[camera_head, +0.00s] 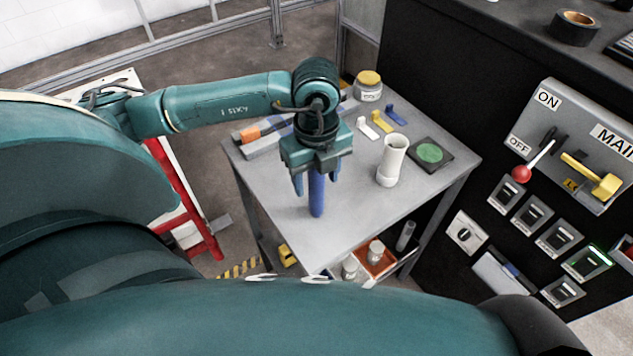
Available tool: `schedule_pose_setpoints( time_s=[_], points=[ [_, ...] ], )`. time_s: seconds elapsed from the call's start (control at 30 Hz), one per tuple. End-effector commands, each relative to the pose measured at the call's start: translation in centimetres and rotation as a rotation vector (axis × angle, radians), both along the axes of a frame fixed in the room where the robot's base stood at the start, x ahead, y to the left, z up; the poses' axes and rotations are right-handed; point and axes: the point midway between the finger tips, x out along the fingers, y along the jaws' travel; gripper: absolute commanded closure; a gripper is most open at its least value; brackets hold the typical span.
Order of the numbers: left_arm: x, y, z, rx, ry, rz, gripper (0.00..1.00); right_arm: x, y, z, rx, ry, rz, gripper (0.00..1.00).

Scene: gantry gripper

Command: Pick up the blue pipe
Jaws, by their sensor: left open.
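The blue pipe (317,196) stands upright on the grey table, left of the middle of its top. My left gripper (316,180) points down over the pipe with its fingers apart. One finger shows on the left of the pipe and one on the right, and the pipe's upper end is hidden by the gripper. I cannot tell whether either finger touches the pipe. My right gripper is not in view.
A white pipe fitting (391,160) stands to the right on the table (350,228). Behind are a yellow-lidded jar (369,87), small coloured parts and a green-disc pad (430,153). A black control panel (470,190) borders the right side. The front tabletop is clear.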

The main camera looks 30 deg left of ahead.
Motion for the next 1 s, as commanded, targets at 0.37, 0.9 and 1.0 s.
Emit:
schedule_pose_setpoints(
  time_s=[0.37, 0.9, 1.0],
  points=[
    [0.0, 0.0, 0.0, -0.001, 0.000, 0.000, 0.74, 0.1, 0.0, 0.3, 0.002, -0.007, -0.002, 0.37],
    [0.0, 0.0, 0.5, -0.001, -0.002, 0.000, 0.94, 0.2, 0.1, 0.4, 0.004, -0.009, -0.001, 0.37],
    [0.1, 0.0, 1.8, -0.001, -0.004, 0.000, 0.94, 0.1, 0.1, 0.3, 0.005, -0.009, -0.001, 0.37]
  ],
)
